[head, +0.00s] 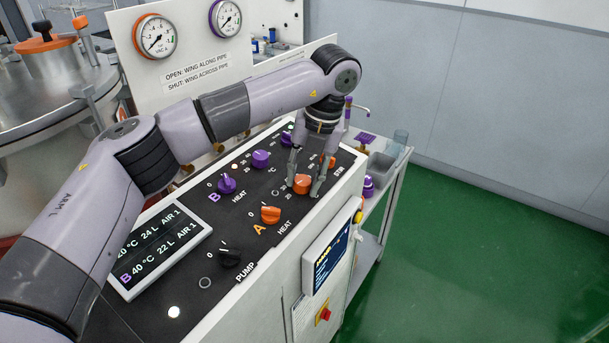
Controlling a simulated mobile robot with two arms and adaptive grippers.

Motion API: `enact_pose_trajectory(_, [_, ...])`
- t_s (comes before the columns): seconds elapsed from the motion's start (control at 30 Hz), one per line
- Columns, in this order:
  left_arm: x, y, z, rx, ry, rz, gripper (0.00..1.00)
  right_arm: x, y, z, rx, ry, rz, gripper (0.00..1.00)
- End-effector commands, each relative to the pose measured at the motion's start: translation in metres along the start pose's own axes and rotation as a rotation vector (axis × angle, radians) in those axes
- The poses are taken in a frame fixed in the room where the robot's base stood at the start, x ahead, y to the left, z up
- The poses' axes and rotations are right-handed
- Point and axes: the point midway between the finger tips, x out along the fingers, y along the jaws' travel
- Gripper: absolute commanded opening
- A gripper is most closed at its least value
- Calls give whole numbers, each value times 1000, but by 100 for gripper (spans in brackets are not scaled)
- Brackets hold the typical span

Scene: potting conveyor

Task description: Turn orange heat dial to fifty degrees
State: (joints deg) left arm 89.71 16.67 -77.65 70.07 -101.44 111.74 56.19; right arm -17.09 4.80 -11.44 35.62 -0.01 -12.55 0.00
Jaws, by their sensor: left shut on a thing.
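The orange dial (302,184) is in the orange row of the black sloping panel, with small scale marks around it. My left gripper (303,190) points down from above with its fingers on either side of this dial, shut on it. The fingers and the small size hide the pointer, so I cannot tell its setting. A second orange knob (271,214), beside the letter A and the word HEAT, sits nearer. Another orange knob (328,162) is beyond the gripper, near the word STIR, partly hidden. My right gripper is not in view.
Purple knobs (227,183) form a parallel row to the left. A black pump knob (229,257) and a screen (160,245) reading temperatures are nearer. Two gauges (155,36) stand behind. A side shelf (393,156) holds a cup. Green floor is clear at right.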

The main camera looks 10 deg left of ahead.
Motion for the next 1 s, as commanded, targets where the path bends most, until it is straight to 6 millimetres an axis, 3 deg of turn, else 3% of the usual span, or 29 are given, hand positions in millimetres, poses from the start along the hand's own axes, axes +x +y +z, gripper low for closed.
enact_pose_trajectory(0.33, [-1, 0, 0, 1, 0, 0, 3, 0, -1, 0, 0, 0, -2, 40])
enact_pose_trajectory(0.67, [0, 0, 0, 55, -5, 5, 2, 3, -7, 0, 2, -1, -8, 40])
enact_pose_trajectory(1.0, [0, 0, 0, 297, -22, 24, 2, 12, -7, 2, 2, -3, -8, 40])
